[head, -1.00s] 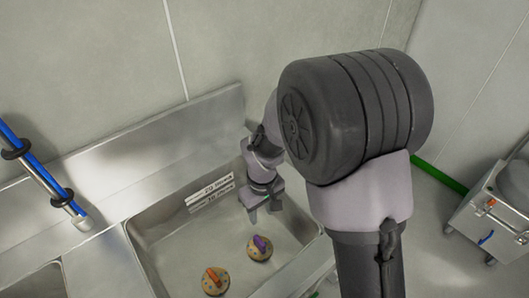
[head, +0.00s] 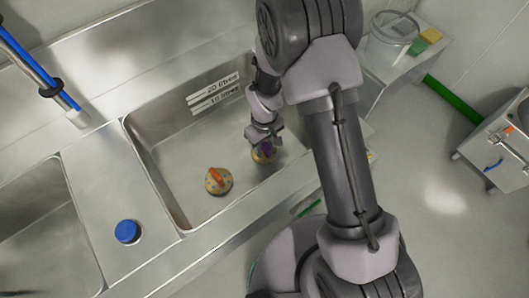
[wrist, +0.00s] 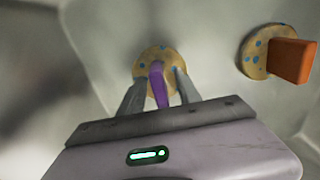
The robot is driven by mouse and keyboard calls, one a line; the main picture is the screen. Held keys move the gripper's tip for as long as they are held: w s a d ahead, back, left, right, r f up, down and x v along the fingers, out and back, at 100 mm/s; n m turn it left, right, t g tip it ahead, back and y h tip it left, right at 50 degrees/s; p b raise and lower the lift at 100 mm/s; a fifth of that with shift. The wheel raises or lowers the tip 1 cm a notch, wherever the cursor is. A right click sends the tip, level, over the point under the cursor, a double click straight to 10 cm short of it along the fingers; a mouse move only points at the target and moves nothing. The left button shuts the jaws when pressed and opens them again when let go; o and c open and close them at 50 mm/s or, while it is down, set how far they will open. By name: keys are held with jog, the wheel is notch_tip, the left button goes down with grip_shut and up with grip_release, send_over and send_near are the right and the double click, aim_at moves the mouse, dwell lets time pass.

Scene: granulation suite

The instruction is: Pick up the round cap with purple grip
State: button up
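The round cap with the purple grip (head: 262,157) lies in the sink basin, tan with blue spots, partly hidden by my gripper in the head view. In the wrist view the cap (wrist: 152,58) sits just beyond my fingers, its purple grip (wrist: 158,86) standing up between them. My gripper (wrist: 160,78) is open, one finger on each side of the purple grip, with a gap showing on both sides. In the head view my gripper (head: 265,141) is down in the basin, right over the cap.
A similar cap with an orange grip (head: 217,181) lies to the left in the same basin (head: 170,140); it shows at the right in the wrist view (wrist: 290,60). A blue cap (head: 127,231) sits on the counter. A clear bucket (head: 390,40) stands on the far right surface.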

jog(key=shift+r, duration=0.1)
grip_shut()
dwell(1.3)
